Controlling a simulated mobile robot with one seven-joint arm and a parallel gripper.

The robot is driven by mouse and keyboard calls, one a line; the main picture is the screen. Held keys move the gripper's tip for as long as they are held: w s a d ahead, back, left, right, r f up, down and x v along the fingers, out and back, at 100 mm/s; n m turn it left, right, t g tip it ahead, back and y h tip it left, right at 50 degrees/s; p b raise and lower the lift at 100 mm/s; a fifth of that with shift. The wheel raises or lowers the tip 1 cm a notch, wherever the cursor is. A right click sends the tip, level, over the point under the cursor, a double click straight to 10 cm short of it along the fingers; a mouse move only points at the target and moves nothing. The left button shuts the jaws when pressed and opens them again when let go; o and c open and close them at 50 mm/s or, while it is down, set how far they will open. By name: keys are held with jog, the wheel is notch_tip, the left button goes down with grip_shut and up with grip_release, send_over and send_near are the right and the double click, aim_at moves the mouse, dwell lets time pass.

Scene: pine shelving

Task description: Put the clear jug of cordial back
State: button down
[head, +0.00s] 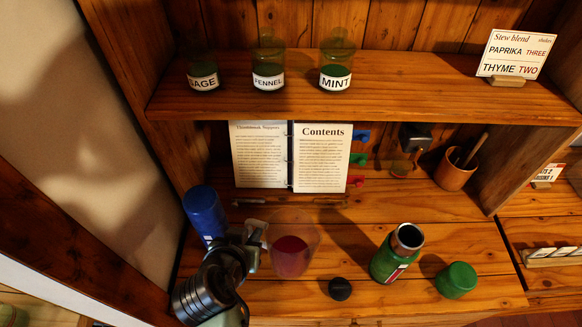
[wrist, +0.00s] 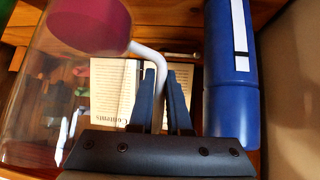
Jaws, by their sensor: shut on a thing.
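The clear jug (head: 292,238) with dark pink cordial in its lower part is at the middle-left of the lower pine shelf in the head view. I cannot tell whether its base touches the board. My gripper (head: 250,238) is at its left side, shut on its pale handle. In the wrist view the jug (wrist: 45,85) fills the left side, and its white handle (wrist: 150,52) runs between the two fingers of my gripper (wrist: 164,85).
A blue bottle (head: 205,212) stands close left of my gripper. An open green flask (head: 397,252), a black cap (head: 340,289) and a green tub (head: 456,280) are to the right. An open book (head: 320,157) stands behind. The upper shelf (head: 400,85) overhangs with labelled jars.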

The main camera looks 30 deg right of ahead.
jog(key=shift+w+d+r+m, duration=0.1)
jog(key=shift+d+r+m, duration=0.2)
jog(key=shift+d+r, duration=0.1)
notch_tip(320, 180, down, 10)
jog(key=shift+r+p, duration=0.1)
jog(key=shift+p, duration=0.6)
jog(key=shift+f, duration=0.2)
jog(key=c, duration=0.9)
grip_release()
